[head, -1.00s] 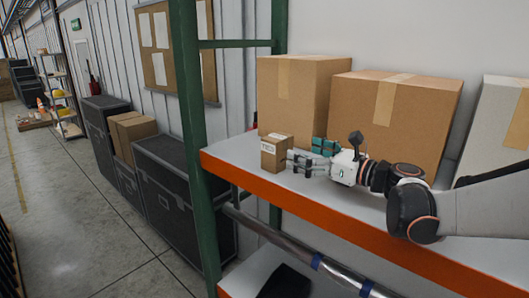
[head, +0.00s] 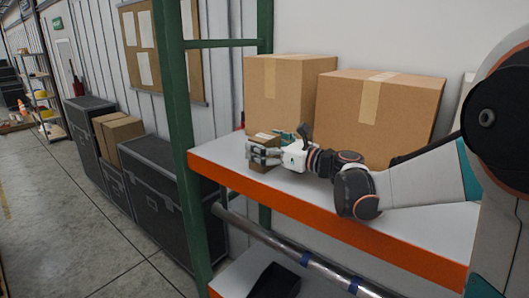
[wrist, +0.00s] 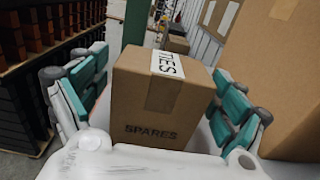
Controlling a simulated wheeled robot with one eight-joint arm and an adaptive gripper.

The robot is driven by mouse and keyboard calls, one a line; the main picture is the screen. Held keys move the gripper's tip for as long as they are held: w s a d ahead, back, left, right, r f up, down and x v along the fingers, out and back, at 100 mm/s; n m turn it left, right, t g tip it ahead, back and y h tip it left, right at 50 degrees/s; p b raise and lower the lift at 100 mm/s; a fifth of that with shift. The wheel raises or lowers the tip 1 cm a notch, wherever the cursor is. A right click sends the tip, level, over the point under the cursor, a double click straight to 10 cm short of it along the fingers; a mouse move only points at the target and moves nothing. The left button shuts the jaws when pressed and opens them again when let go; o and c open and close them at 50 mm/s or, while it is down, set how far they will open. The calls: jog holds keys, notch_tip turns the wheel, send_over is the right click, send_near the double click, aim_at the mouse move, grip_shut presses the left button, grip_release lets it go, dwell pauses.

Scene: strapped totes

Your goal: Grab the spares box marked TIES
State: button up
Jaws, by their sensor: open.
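The small brown spares box (wrist: 158,105) stands upright between my gripper's fingers in the wrist view. A white label reading TIES is on its top edge and SPARES is printed on the near face. In the head view the box (head: 262,158) sits at the left end of the shelf, partly hidden by my fingers. My gripper (head: 264,154) is open around it. In the wrist view the teal finger pads of the gripper (wrist: 160,100) are on both sides, with a gap visible at least on the left.
The shelf (head: 225,160) has an orange front beam and a green upright (head: 181,140) at its left end. Two large cartons, one left (head: 285,95) and one right (head: 375,110), stand behind my arm. Dark cases (head: 160,190) stand on the floor beyond the upright.

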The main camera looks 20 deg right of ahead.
jog(key=c, duration=1.2)
jog(key=shift+c, duration=0.2)
